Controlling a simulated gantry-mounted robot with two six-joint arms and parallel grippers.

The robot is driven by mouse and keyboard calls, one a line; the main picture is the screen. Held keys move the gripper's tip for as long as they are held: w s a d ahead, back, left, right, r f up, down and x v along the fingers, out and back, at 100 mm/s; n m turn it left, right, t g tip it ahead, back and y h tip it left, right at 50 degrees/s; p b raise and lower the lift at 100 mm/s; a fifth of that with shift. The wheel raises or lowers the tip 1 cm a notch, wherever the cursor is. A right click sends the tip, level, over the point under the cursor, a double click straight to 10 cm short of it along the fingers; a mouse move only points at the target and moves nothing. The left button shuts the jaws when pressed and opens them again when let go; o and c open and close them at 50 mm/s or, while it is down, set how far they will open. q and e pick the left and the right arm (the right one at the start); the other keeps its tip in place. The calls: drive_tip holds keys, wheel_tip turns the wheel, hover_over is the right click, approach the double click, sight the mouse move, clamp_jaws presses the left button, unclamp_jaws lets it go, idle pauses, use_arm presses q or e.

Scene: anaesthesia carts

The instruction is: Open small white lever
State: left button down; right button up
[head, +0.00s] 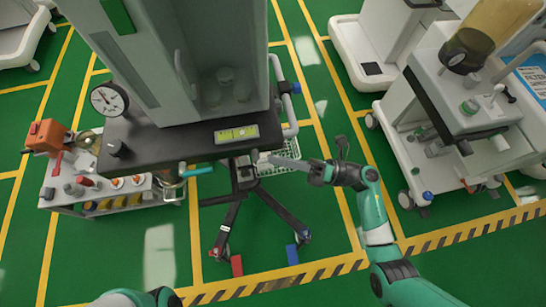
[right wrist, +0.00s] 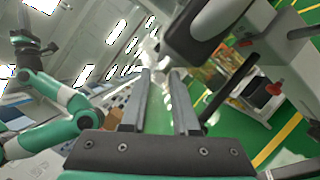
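I cannot pick out the small white lever with certainty in either view. The nearest cart (head: 185,135) has a black top shelf, a round gauge and a lit green display (head: 237,134). My right gripper (head: 285,161) is just below and right of that display, by the cart's front right corner, fingers pointing left. In the right wrist view its two grey fingers (right wrist: 160,102) are apart with nothing between them. My left arm (right wrist: 50,90) shows at the left of the right wrist view, its dark end unclear; in the head view only a link shows at the bottom edge.
A grey rail (head: 287,95) runs down the cart's right side. A white wire basket (head: 280,158) is behind my right gripper. A side rack (head: 105,190) with bottles and knobs stands left. Another cart (head: 465,125) stands right. Green floor between the carts is clear.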

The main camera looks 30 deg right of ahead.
drive_tip(key=shift+x, duration=0.9)
clamp_jaws()
